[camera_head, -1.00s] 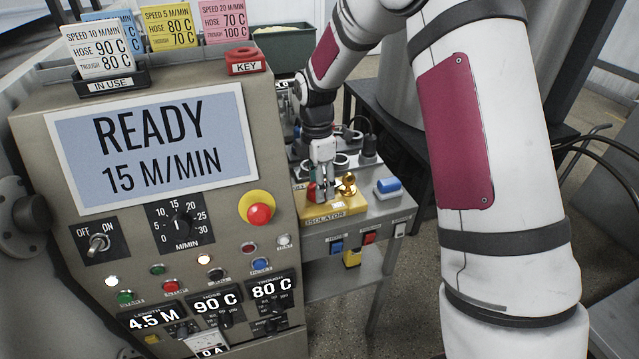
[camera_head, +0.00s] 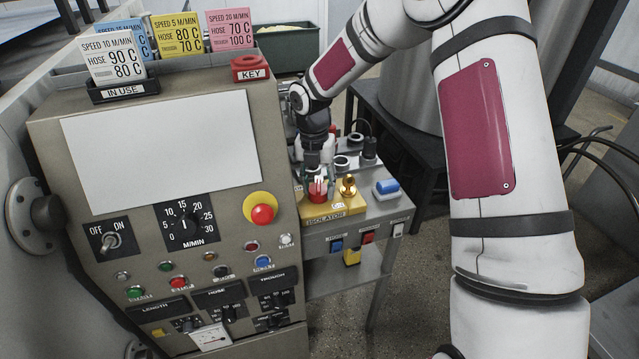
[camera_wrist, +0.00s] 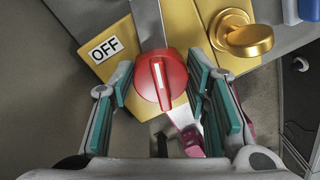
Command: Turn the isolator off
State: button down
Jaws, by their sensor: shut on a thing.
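The isolator is a yellow box (camera_head: 349,208) on the grey side bench, labelled ISOLATOR on its front. Its round red knob (camera_wrist: 161,80) has a white line that runs nearly straight up and down in the wrist view. A white OFF label (camera_wrist: 105,49) sits on the yellow face at the knob's upper left. My gripper (camera_head: 317,178) reaches down over the box from behind. In the wrist view its teal finger pads stand on either side of the knob, and it is shut on the knob. The knob is partly hidden by the fingers in the head view.
A brass knob (camera_wrist: 242,36) is close by the right finger. A red KEY holder (camera_head: 249,68) is on top.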

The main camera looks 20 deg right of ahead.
aim_at(315, 188)
jog(key=shift+a+n+p, duration=0.1)
jog(key=shift+n+p, duration=0.25)
jog(key=shift+n, duration=1.55)
jog(key=c, duration=0.9)
grip_release()
jog(key=shift+r, duration=0.1)
jog(key=r, duration=1.1)
jog(key=shift+a+r, duration=0.35)
jog(key=shift+r, duration=0.05)
